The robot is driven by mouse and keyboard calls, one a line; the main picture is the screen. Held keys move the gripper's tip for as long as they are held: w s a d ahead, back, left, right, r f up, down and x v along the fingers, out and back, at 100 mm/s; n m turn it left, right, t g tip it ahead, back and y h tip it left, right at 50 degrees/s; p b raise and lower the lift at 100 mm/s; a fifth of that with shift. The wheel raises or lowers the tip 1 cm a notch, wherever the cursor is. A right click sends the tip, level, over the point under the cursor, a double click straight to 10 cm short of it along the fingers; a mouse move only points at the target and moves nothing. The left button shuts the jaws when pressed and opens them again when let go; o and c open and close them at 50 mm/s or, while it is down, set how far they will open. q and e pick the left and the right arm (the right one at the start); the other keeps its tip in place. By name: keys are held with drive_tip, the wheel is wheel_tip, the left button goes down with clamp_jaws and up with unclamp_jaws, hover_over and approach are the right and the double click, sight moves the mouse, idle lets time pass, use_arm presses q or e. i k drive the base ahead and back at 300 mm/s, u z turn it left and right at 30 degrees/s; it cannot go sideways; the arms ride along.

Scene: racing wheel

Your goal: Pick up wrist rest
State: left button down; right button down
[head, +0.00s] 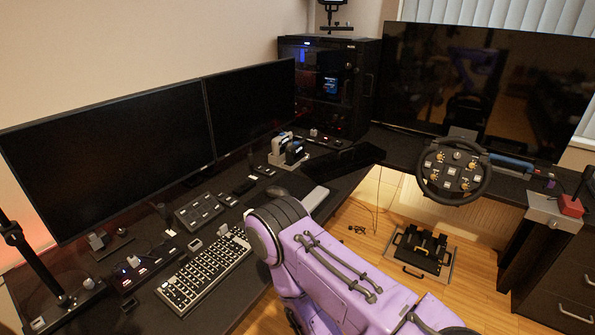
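A flat light grey slab (315,199) lies at the desk's front edge, just beyond my purple arm. It may be the wrist rest, but I cannot tell for sure. A keyboard (205,272) with pale keys lies on the desk to the left of my arm. No separate rest shows clearly along its front edge, and my arm hides the area by its right end. My purple arm reaches in from the bottom right over the desk edge. Neither of my grippers shows in the head view.
Two monitors (110,150) line the left wall. A button box (199,211) and small devices crowd the desk before them. A black computer case (330,85) fills the corner. A steering wheel (454,171) stands on the right, with pedals (422,250) on the floor below.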

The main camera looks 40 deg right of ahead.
sight(311, 202)
drive_tip(key=z, duration=0.55)
drive_tip(key=k, duration=1.3)
drive_tip(key=z, duration=1.1)
drive_tip(key=i, duration=1.2)
drive_tip(key=u, duration=0.55)
